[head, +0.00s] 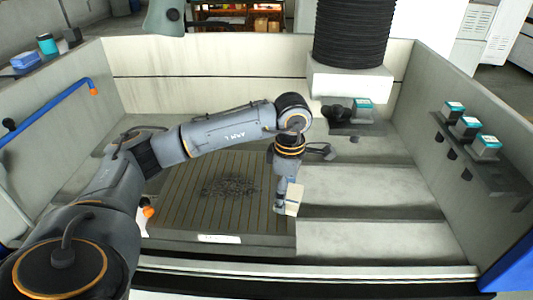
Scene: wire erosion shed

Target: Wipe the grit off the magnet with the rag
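The magnet (165,208) is a flat, ribbed brown-grey plate on the floor of the tank. A dark patch of grit (230,187) lies scattered on its middle. My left arm reaches in from the left across the magnet. Its gripper (287,200) points down at the magnet's right edge, to the right of the grit. It appears shut on a small pale cream piece, which looks like the rag (295,198). Whether the rag touches the magnet cannot be told. The arm hides part of the magnet's far left side. My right gripper is not in view.
Pale tank walls (150,80) enclose the work area. A black bellows column (352,35) stands at the back. Teal-topped blocks (467,127) sit on the right wall's shelf. A blue pipe (55,107) runs along the left wall. The tank floor (370,180) right of the magnet is largely clear.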

